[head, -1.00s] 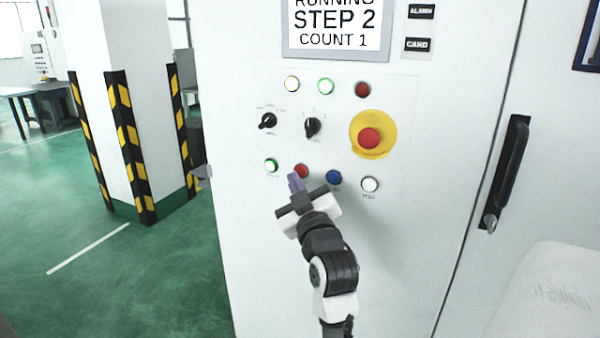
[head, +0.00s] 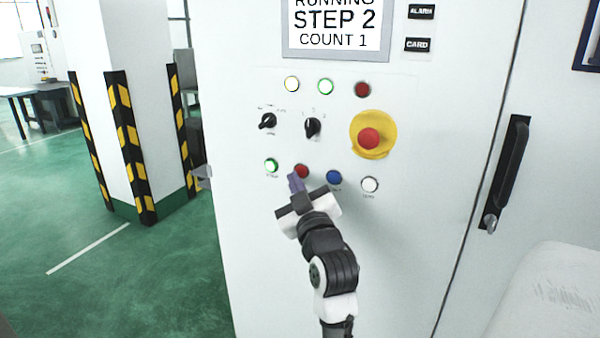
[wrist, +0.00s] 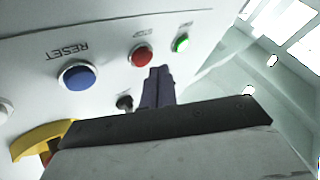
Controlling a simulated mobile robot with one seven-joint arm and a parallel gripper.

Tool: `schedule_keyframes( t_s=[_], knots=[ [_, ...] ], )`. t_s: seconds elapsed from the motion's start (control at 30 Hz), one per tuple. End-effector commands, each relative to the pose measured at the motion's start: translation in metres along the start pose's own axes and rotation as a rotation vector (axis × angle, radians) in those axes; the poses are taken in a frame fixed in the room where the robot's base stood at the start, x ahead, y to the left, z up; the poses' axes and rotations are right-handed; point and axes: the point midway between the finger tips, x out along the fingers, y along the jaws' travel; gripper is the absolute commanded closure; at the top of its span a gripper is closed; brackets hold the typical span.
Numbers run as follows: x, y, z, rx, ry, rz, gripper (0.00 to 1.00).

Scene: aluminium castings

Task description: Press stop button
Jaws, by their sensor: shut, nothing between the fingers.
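The small red button (head: 302,171) is in the panel's lower row, between a lit green button (head: 271,165) and a blue button (head: 334,177). My gripper (head: 296,182) is shut and empty, with its purple fingertips close to the red button and covering its lower left edge in the head view. In the wrist view the red button (wrist: 142,55) lies just beyond and slightly left of the fingertips (wrist: 158,72). I cannot tell whether they touch it. The label by the red button is too small to read.
A large red mushroom button (head: 369,138) on a yellow plate sits up and to the right. Two black selector knobs, a white button (head: 370,184) and upper lamps share the panel. The screen (head: 337,25) reads RUNNING, STEP 2, COUNT 1. A black door handle (head: 506,172) is at right.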

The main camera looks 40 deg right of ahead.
Motion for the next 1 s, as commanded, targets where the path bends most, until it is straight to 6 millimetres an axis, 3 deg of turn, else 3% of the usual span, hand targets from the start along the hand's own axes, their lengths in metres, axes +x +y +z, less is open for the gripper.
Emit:
schedule_keyframes(
  t_s=[1.0],
  knots=[
    [0.0062, 0.0046, 0.0046, 0.0, 0.0, 0.0, 1.0]
  ],
)
